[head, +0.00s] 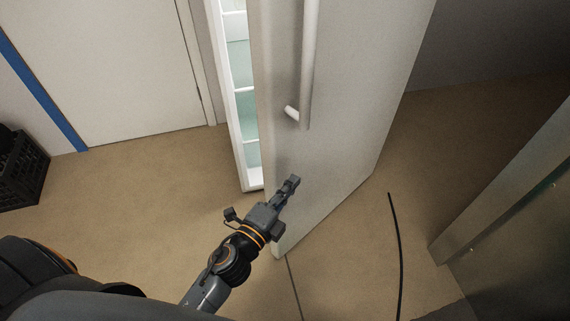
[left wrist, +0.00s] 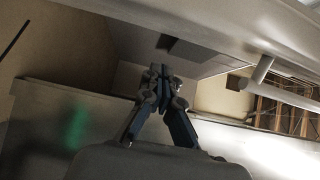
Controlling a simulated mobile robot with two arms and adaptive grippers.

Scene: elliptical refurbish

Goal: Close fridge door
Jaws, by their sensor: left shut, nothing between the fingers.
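The fridge door (head: 350,110) is a tall light-grey panel, standing partly open in the head view. Its long vertical handle (head: 310,65) is on its outer face. The fridge interior (head: 240,100), with pale shelves, shows through the gap left of the door. My left gripper (head: 293,182) is shut and empty, in front of the door's lower outer face, below the handle. Whether it touches the door I cannot tell. In the left wrist view the shut fingers (left wrist: 162,72) show in the middle, with a handle-like bar (left wrist: 265,40) above. My right gripper is out of view.
A black crate (head: 22,170) stands on the floor at the far left. A white closed door (head: 120,70) is behind it. A metallic cabinet (head: 510,190) stands at the right. A dark cable-like line (head: 398,250) lies on the floor.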

